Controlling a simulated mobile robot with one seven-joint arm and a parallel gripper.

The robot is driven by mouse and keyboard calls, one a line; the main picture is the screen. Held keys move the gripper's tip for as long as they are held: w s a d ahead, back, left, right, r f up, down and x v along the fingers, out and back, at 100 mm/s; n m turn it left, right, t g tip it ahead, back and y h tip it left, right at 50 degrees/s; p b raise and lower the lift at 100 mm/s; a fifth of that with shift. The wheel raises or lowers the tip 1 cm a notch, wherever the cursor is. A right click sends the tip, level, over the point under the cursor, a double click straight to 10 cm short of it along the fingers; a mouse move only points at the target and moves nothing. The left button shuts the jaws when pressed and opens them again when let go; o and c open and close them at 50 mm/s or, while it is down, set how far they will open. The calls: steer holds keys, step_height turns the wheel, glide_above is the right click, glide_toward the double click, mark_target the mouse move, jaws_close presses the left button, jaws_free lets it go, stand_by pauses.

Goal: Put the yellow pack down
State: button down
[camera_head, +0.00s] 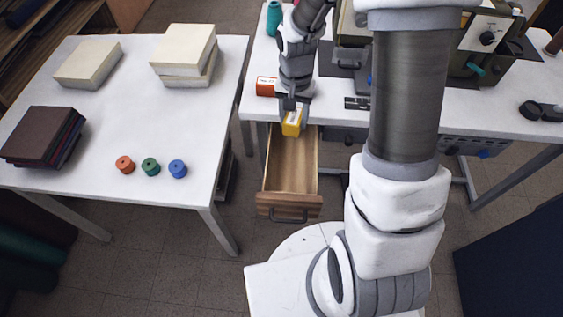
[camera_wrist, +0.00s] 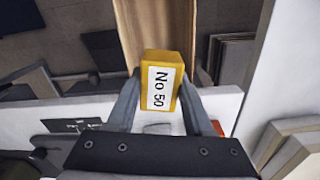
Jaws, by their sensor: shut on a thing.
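The yellow pack (camera_head: 292,122) is a small block with a white label, held in my gripper (camera_head: 290,108) above the back part of an open wooden drawer (camera_head: 293,165). In the wrist view the yellow pack (camera_wrist: 161,82) sits between the two fingers of my gripper (camera_wrist: 158,100), and its label reads "No 50". The drawer (camera_wrist: 150,22) shows behind the pack there. The drawer looks empty where its floor is visible; its back end is hidden by the pack and the table edge. I cannot tell whether the pack touches the drawer.
An orange-red pack (camera_head: 266,86) lies on the right table (camera_head: 255,105) beside my arm. A machine (camera_head: 485,45) stands further right. The left table (camera_head: 200,125) holds cream blocks (camera_head: 185,50), dark covers (camera_head: 42,135) and three coloured spools (camera_head: 150,167). Its middle is clear.

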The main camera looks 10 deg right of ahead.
mark_target(291, 173)
steer(key=s+f+m+b, duration=0.1)
steer(key=f+m+b, duration=0.1)
steer(key=f, duration=0.4)
steer(key=s+f+m+b, duration=0.1)
steer(key=f+m+b, duration=0.1)
steer(key=f+b, duration=0.2)
steer(key=s+f+m+b, duration=0.1)
steer(key=f+m+b, duration=0.1)
steer(key=f, duration=0.6)
steer(key=shift+a+f+m+b, duration=0.15)
steer(key=shift+a+m+b, duration=0.2)
steer(key=shift+b, duration=0.3)
steer(key=shift+f, duration=0.1)
steer(key=shift+f, duration=0.15)
steer(key=shift+c, duration=1.4)
jaws_free()
